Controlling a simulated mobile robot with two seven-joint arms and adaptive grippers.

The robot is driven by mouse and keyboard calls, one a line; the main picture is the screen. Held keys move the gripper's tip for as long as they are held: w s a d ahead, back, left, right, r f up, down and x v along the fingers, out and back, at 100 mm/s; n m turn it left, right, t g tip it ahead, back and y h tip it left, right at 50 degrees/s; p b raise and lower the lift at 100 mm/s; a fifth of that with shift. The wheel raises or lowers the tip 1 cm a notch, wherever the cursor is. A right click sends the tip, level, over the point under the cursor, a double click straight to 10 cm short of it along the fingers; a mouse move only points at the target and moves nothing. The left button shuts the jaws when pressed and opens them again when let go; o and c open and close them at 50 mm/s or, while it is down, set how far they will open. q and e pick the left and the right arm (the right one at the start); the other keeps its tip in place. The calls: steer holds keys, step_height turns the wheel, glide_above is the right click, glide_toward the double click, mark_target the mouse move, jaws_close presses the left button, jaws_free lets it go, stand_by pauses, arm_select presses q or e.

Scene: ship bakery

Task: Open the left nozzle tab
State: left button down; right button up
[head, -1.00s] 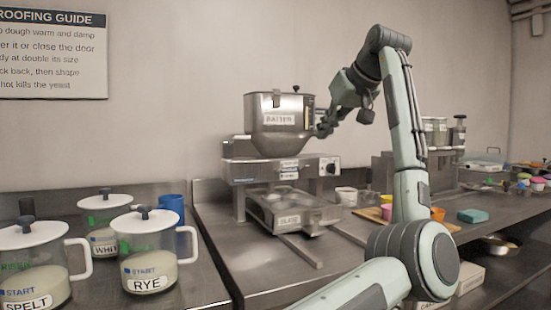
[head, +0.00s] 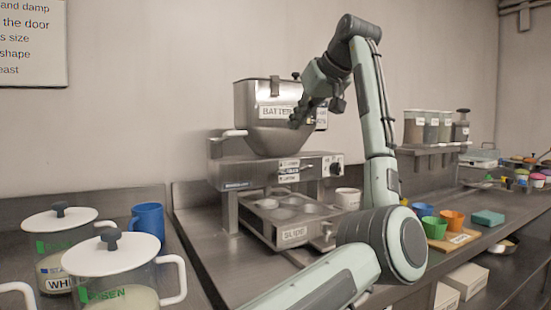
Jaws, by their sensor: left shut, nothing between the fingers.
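The batter machine stands on the steel counter, with a steel hopper (head: 252,97) labelled BATTER on top. Below the hopper is the machine's body (head: 233,174), whose front carries small labels and a dark knob (head: 336,169). A small metal piece (head: 296,170) sits between the labels; I cannot tell if it is the left nozzle tab. Under the body is a tray (head: 268,229) labelled SLIDE with round cups. My left gripper (head: 296,122) is shut and empty, in front of the hopper's right side. I cannot tell if it touches the hopper. My right gripper is not in view.
Lidded jars (head: 110,258) and a blue mug (head: 147,221) stand at the left. A white cup (head: 347,198) is right of the machine. Coloured cups (head: 452,220) and a teal block (head: 488,217) lie further right. Containers (head: 431,126) stand on a shelf behind.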

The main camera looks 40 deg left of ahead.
arm_select(q)
steer(key=shift+a, duration=0.25)
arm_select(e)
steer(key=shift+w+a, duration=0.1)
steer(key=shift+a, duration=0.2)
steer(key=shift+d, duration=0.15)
arm_select(q)
glide_above(280, 169)
steer(key=f, duration=0.5)
steer(key=shift+w+a+f+p, duration=0.35)
steer(key=shift+a+f+p, duration=0.05)
steer(key=f, duration=0.2)
steer(key=shift+d+f, duration=0.3)
steer(key=shift+d, duration=0.05)
steer(key=shift+s+d+f, duration=0.1)
steer(key=shift+d+f, duration=0.1)
steer(key=shift+f, duration=0.05)
steer(key=shift+d+f, duration=0.15)
steer(key=shift+f, duration=0.25)
steer(key=shift+s, duration=0.1)
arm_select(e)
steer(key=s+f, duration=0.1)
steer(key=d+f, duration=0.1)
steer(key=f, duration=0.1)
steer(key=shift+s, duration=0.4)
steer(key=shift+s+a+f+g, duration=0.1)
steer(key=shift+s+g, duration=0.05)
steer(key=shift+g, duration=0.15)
